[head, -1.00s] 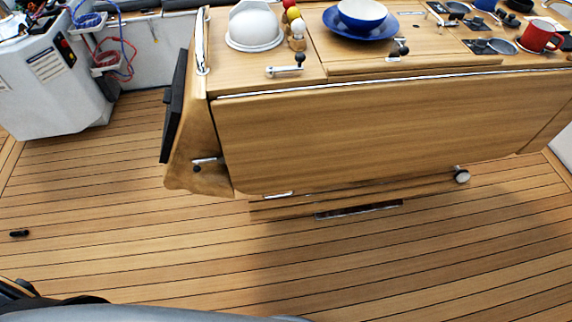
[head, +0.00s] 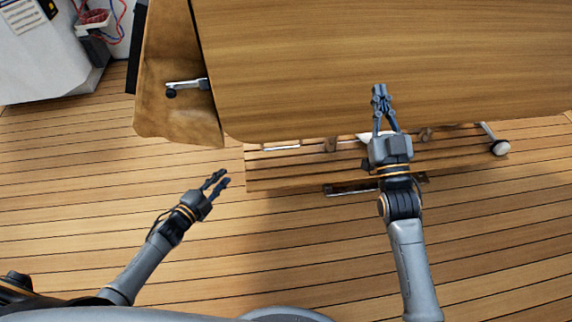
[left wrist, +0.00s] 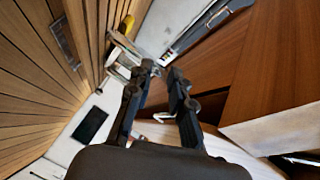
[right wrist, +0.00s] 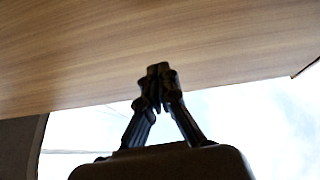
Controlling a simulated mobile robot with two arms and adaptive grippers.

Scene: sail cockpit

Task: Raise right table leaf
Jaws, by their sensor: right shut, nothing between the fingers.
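The right table leaf (head: 400,55) is a broad wooden panel on the table's near side. Its lower edge runs above a slatted wooden base. My right gripper (head: 380,90) is shut and empty, with its fingertips in front of the leaf's face just above that edge. In the right wrist view the fingertips (right wrist: 158,72) overlap the wood (right wrist: 160,40); I cannot tell if they touch it. My left gripper (head: 216,178) is open and empty, low and left of the leaf, over the deck. Its fingers (left wrist: 165,75) also show apart in the left wrist view.
A wooden end panel (head: 170,110) with a metal latch (head: 187,85) hangs left of the leaf. The slatted base (head: 290,175) stands below, with a white round knob (head: 501,148) at right. A white console (head: 40,60) is at upper left. The deck (head: 60,170) is clear at left.

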